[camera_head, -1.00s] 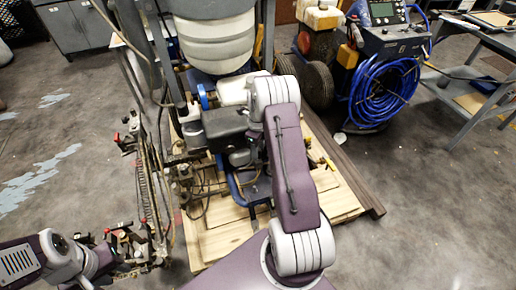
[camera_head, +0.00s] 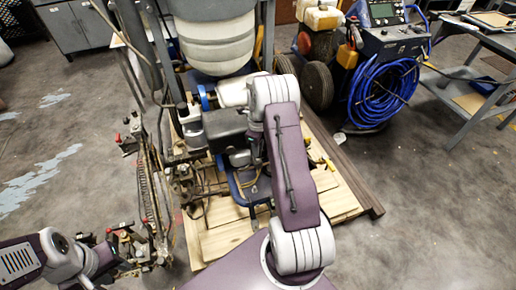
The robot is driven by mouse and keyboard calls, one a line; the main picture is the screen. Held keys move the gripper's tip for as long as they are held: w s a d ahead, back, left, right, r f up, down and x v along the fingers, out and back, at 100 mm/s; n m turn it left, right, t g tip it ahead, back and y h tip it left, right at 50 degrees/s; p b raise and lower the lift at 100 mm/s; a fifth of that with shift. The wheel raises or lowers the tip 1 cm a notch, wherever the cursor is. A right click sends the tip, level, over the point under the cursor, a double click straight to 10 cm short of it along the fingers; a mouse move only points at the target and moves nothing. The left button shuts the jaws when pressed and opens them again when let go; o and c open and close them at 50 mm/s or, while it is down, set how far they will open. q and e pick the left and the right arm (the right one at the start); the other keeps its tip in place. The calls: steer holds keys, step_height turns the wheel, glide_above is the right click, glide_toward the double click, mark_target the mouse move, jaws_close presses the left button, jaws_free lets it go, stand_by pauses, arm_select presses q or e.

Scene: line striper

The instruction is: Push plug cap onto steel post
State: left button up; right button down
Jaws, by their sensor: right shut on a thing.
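My left gripper (camera_head: 98,268) is at the lower left, beside the hose and valve parts; its fingers blend into the dark clutter, so I cannot tell whether it is open. My right arm (camera_head: 297,175) reaches up from the bottom centre over the line striper (camera_head: 224,122). Its elbow and links cover the area beyond, and I cannot make out the right gripper's fingers. I cannot make out the plug cap or the steel post; they are too small or hidden behind my arm and the machine parts.
The striper stands on a wooden pallet (camera_head: 222,238), with a pale ribbed part (camera_head: 215,42) at its back. A machine with a coiled blue hose (camera_head: 383,90) stands at the upper right, near a grey table (camera_head: 478,95). The floor at right is clear.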

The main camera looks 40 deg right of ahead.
steer(key=shift+r, duration=0.15)
steer(key=shift+r+p, duration=2.15)
steer(key=shift+p, duration=0.1)
steer(key=shift+f, duration=0.1)
steer(key=s+a+f+m+b, duration=0.1)
steer(key=a+f+b, duration=0.1)
steer(key=f, duration=0.3)
steer(key=s+a+f+m+b, duration=0.1)
steer(key=s+a+f+b, duration=0.1)
steer(key=f, duration=0.3)
steer(key=s+a+f+m+b, duration=0.1)
steer(key=s+a+f+b, duration=0.1)
steer(key=f+b, duration=0.2)
steer(key=shift+s+f, duration=0.25)
steer(key=shift+f, duration=0.15)
